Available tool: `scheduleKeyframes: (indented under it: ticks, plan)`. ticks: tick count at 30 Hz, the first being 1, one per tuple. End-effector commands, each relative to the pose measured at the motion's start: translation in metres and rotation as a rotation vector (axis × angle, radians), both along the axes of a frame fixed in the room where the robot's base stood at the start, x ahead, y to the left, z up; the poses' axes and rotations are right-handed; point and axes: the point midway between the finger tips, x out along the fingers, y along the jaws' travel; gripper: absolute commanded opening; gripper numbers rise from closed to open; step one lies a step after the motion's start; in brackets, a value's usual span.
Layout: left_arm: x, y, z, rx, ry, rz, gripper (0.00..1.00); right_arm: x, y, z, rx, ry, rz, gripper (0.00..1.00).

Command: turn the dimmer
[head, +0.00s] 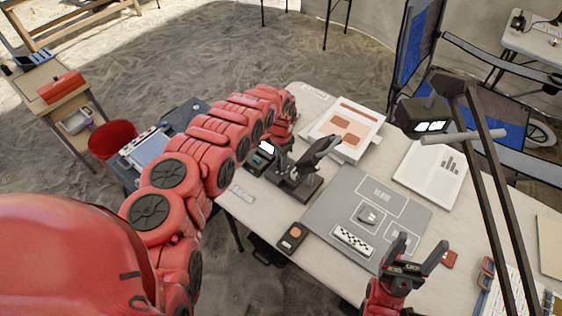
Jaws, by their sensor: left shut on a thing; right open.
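I cannot pick out the dimmer with certainty. A small dark box with an orange patch (292,237) lies at the table's near edge and may be a control. My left arm reaches over the table, and my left gripper (290,158) is shut at a dark device on a flat base (298,186). The arm partly hides the contact, so the exact part held is unclear. My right gripper (418,256) is open and empty, its fingers pointing up over the table's near right part.
A grey mat (335,197) with a small stone and checkered scale lies mid-table. A red bucket (112,138) stands left.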

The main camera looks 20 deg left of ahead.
Motion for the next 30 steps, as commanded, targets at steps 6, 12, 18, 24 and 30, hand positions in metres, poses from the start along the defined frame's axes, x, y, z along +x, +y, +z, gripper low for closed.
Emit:
scheduleKeyframes:
  ticks: [6, 12, 18, 24, 30]
  plan:
    - [0.0003, 0.0002, 0.0002, 0.001, -0.001, -0.028, 0.00, 0.0000, 0.0000, -0.0012, 0.000, 0.000, 0.000, 0.71]
    - [0.0004, 0.0001, 0.0003, 0.001, -0.001, -0.030, 0.00, 0.0000, 0.0000, -0.0012, 0.000, 0.000, 0.000, 0.71]
    - [0.0004, 0.0001, 0.0003, 0.001, -0.001, -0.030, 0.41, 0.0000, 0.0000, -0.0012, 0.000, 0.000, 0.000, 0.71]
    - [0.0001, 0.0000, 0.0001, 0.001, -0.001, -0.030, 0.64, -0.0001, 0.0000, -0.0012, 0.000, 0.000, 0.000, 0.71]
    - [0.0001, -0.0001, 0.0002, 0.001, -0.001, -0.030, 0.64, 0.0000, 0.0000, -0.0012, 0.000, 0.000, 0.000, 0.71]
